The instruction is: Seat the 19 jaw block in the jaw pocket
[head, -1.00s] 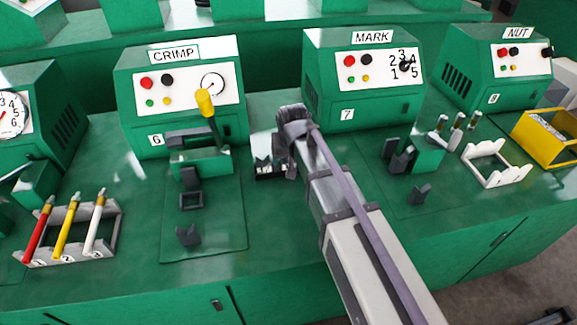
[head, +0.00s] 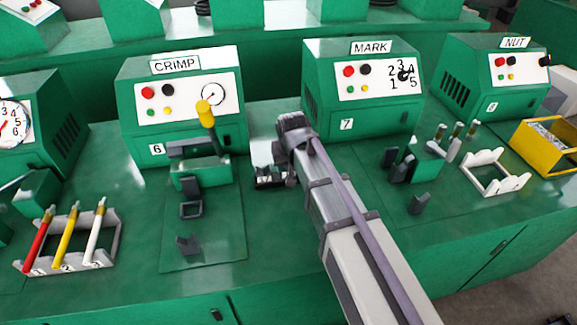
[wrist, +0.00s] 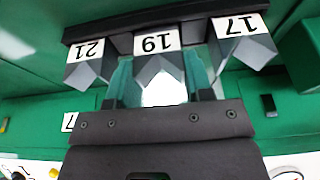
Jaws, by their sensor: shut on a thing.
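The 19 jaw block (wrist: 155,68) is a dark grey block with a white label, in the middle of a dark rack (wrist: 195,14) in the wrist view. My gripper (wrist: 160,82) has its two fingers on either side of this block and is shut on it. In the head view my gripper (head: 283,166) points down at the small rack (head: 270,184) between the CRIMP and MARK machines and hides part of it. A dark square frame (head: 191,210) on the CRIMP station's plate may be the jaw pocket; I cannot tell for sure.
The 21 block (wrist: 88,72) and 17 block (wrist: 243,50) flank the held block closely. The CRIMP machine (head: 135,110) has a yellow-topped lever (head: 205,112). A rack of coloured handles (head: 118,240) stands at left. Green bench lies clear in front of the rack.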

